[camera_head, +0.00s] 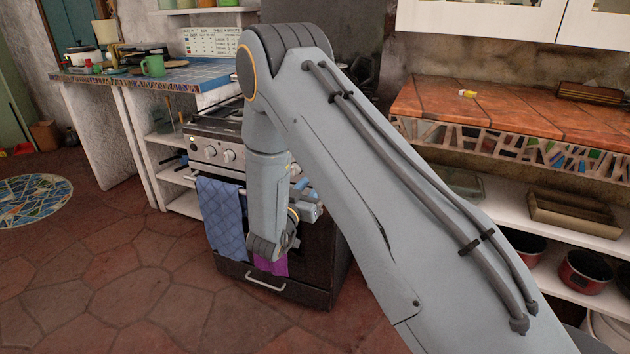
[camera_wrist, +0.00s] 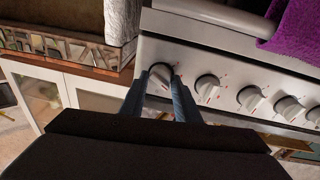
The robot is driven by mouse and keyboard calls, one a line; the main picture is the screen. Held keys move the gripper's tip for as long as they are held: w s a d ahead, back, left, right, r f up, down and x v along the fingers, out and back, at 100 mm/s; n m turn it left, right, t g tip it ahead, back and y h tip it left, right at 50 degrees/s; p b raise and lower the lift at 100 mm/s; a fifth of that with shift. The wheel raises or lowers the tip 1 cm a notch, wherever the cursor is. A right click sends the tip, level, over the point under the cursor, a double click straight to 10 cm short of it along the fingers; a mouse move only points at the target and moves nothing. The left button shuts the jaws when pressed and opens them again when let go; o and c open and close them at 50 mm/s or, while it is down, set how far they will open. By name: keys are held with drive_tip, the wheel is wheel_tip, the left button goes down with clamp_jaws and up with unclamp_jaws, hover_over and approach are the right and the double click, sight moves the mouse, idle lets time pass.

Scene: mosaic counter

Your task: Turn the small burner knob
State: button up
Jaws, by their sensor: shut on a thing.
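The stove front panel (camera_wrist: 222,68) carries a row of white knobs with red marks. My gripper (camera_wrist: 163,77) is closed around the end knob (camera_wrist: 159,73), at the left of the row in the wrist view. One finger lies on each side of this knob, and the fingers partly cover it. Its neighbour (camera_wrist: 207,86) and several more knobs stand free to the right. In the head view, my arm hides the right part of the stove (camera_head: 213,128), while two left knobs (camera_head: 229,155) show. No label shows which knob is the small burner's.
A blue towel (camera_head: 222,220) and a purple towel (camera_head: 270,264) hang on the stove front. A mosaic-edged counter (camera_head: 520,118) stands to the right, with pots on its lower shelf. A blue-tiled counter (camera_head: 180,78) is at the left. The floor before the stove is clear.

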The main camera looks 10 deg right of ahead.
drive_tip(key=o, duration=1)
drive_tip(key=shift+s+a, duration=0.1)
drive_tip(key=v, duration=0.7)
drive_tip(key=shift+s+a+f, duration=0.1)
drive_tip(key=shift+s+a, duration=0.1)
drive_tip(key=shift+a, duration=0.05)
clamp_jaws()
idle(1.1)
